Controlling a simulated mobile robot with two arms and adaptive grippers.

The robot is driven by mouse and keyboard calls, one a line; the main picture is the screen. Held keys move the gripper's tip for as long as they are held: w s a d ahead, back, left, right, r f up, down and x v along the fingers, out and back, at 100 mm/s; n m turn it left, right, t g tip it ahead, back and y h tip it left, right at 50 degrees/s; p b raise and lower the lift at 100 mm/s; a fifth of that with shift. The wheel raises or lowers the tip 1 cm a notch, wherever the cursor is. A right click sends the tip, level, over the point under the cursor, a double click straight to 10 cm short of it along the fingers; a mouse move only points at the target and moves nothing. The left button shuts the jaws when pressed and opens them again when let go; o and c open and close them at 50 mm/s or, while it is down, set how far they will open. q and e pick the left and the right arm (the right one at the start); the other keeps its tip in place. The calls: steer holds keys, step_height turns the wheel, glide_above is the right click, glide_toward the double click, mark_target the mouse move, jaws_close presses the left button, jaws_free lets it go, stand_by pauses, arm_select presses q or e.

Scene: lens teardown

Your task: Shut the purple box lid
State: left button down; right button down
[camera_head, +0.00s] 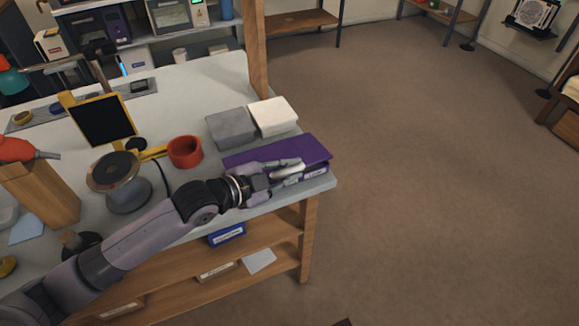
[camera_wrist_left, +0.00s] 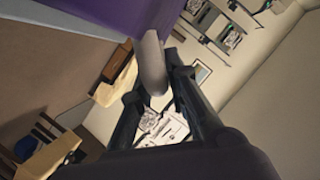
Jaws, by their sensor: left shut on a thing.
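The purple box (camera_head: 300,148) lies at the right front corner of the workbench, with a pale label on its front side. Its lid looks flat on top; my gripper covers part of the front edge, so I cannot tell whether it is fully down. My left gripper (camera_head: 287,172) is at the front edge of the box, shut on a pale grey rounded piece (camera_wrist_left: 152,62). In the left wrist view, that piece sits between the fingertips (camera_wrist_left: 154,82) and overlaps the edge of the purple surface (camera_wrist_left: 100,18). My right gripper is not in view.
A grey block (camera_head: 230,128) and a white block (camera_head: 273,117) stand behind the box. A red ring-shaped cup (camera_head: 185,151), a spool-like stand (camera_head: 115,172) and a yellow-framed screen (camera_head: 102,120) are to the left. The bench edge (camera_head: 334,183) is close by, with open floor beyond.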

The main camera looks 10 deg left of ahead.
arm_select(q)
steer(key=shift+s+d+f, duration=0.1)
steer(key=shift+s+f, duration=0.05)
steer(key=shift+f, duration=0.45)
steer(key=shift+s+d+f, duration=0.1)
steer(key=shift+f, duration=0.85)
steer(key=shift+s+f, duration=0.15)
steer(key=c, duration=1.6)
jaws_free()
steer(key=shift+o, duration=0.2)
steer(key=v, duration=1.2)
